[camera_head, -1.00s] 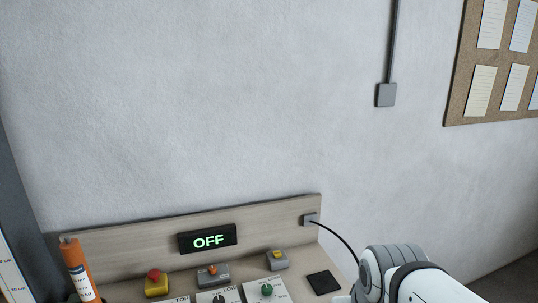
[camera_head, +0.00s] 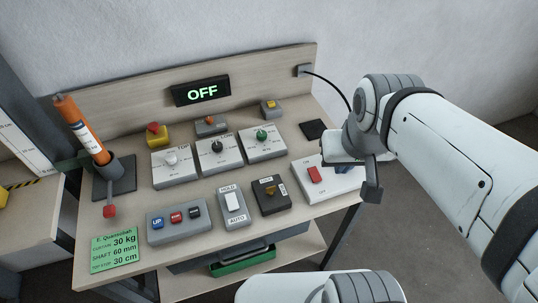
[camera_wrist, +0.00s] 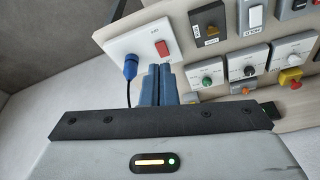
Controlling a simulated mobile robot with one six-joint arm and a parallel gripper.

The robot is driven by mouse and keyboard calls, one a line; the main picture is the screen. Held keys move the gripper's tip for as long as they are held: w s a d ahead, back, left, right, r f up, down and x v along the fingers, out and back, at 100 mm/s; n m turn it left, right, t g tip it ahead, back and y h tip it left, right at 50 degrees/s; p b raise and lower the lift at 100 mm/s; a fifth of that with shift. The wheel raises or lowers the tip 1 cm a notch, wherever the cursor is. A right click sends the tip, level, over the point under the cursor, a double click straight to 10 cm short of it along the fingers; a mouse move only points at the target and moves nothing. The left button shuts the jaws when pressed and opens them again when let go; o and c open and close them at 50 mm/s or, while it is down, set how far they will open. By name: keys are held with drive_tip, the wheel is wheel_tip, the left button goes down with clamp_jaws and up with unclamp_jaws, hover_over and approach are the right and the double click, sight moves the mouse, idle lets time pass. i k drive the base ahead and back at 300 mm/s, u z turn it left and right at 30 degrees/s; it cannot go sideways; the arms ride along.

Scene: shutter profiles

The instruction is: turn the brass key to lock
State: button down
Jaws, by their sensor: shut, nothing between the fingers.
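The brass key (camera_head: 270,190) sits in a dark lock box (camera_head: 274,205) near the front of the sloped panel, right of the HOLD/AUTO switch. In the wrist view, the key (camera_wrist: 211,30) shows as a small brass patch on the dark box (camera_wrist: 209,36), at the upper right of my fingers. My gripper (camera_wrist: 160,72) has its blue fingers together, with nothing between them. It is apart from the key, over the white panel with the red switch (camera_wrist: 162,48). In the head view, my arm mostly hides the gripper.
A blue plug (camera_wrist: 130,70) with a dark cord stands beside my fingers. The display (camera_head: 201,92) reads OFF. A HOLD/AUTO switch (camera_head: 233,203), a button box (camera_head: 182,222), several dials and a red stop button (camera_head: 153,128) crowd the bench. An orange cylinder (camera_head: 85,130) stands at left.

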sight(270, 190)
drive_tip(key=z, duration=1.3)
drive_tip(key=k, duration=1.7)
drive_tip(key=u, duration=1.15)
drive_tip(key=i, duration=1)
drive_tip(key=u, duration=0.05)
